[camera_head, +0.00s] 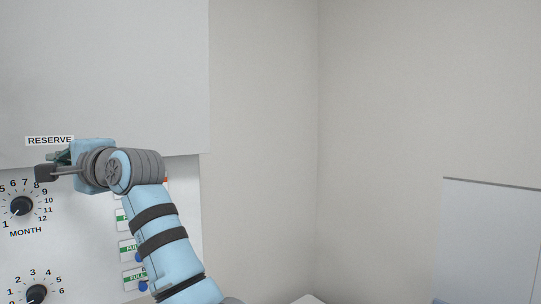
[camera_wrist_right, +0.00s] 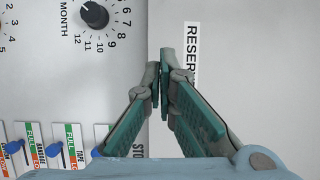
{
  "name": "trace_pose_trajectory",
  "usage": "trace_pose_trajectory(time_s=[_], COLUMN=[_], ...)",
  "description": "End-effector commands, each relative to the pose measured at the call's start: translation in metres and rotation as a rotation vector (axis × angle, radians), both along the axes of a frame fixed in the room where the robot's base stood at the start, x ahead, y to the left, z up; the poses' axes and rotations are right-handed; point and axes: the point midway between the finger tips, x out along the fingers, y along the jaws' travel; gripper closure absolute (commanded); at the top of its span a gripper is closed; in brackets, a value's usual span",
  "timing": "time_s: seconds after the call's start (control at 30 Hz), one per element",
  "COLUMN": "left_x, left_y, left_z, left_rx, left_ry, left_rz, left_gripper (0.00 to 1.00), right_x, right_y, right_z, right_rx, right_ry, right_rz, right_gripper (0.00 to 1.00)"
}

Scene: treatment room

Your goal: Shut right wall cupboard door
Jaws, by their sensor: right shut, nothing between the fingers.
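The wall cupboard door (camera_head: 110,70) is a plain white panel filling the upper left of the head view. A RESERVE label (camera_head: 50,141) sits near its lower edge and also shows in the right wrist view (camera_wrist_right: 191,55). I cannot tell whether the door stands fully flush. My right gripper (camera_head: 52,165) is at the door's lower edge, just below the label, pointing left. In the right wrist view its fingertips (camera_wrist_right: 160,72) are together with nothing between them, in front of the door's edge. Contact with the door cannot be made out. My left gripper is not in view.
Below the door is a white board with a MONTH dial (camera_head: 22,206), a lower dial (camera_head: 37,294) and blue-knobbed sliders (camera_head: 142,286). A grey-topped white panel (camera_head: 490,240) stands at the lower right. Bare wall (camera_head: 265,120) lies right of the door.

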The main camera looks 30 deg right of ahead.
Motion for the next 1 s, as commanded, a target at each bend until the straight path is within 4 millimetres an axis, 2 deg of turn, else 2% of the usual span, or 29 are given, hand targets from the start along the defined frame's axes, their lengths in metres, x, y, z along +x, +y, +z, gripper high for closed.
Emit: trace_pose_trajectory(time_s=[0.23, 0.87, 1.0], left_x=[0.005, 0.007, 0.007], left_y=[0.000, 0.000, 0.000], left_z=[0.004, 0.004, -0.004], left_rx=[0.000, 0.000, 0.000], left_ry=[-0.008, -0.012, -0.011], left_rz=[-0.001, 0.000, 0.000], left_gripper=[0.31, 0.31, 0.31], right_x=[0.016, 0.018, 0.018], right_y=[0.002, 0.001, 0.001], right_z=[0.000, -0.001, -0.009], right_rx=[0.001, 0.001, 0.001], right_ry=[0.001, 0.004, 0.004], right_rz=[-0.032, -0.034, -0.034], right_gripper=[1.00, 1.00, 1.00])
